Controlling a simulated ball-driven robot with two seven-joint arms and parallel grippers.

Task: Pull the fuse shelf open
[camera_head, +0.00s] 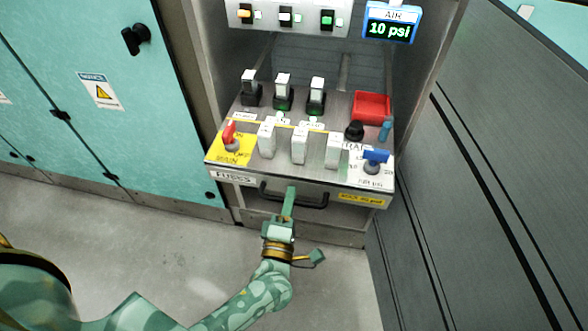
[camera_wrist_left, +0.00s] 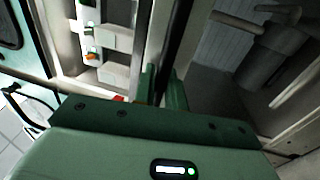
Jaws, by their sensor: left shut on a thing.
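The fuse shelf (camera_head: 278,183) is a grey metal shelf with a "FUSES" label at its front left. A black bar handle (camera_head: 315,206) runs along its front face. My green left gripper (camera_head: 289,199) reaches up from below and is shut on this handle near its middle. In the left wrist view, the two fingers (camera_wrist_left: 162,88) stand on either side of the dark handle bar (camera_wrist_left: 178,40). The fingers hide part of the handle. My right gripper is in neither view.
On the shelf stand several white modules (camera_head: 299,146), a red switch (camera_head: 229,132), a blue switch (camera_head: 376,156) and a red bin (camera_head: 371,106). Teal doors (camera_head: 100,60) stand left and a dark grey panel (camera_head: 490,190) right. The floor in front (camera_head: 190,240) is clear.

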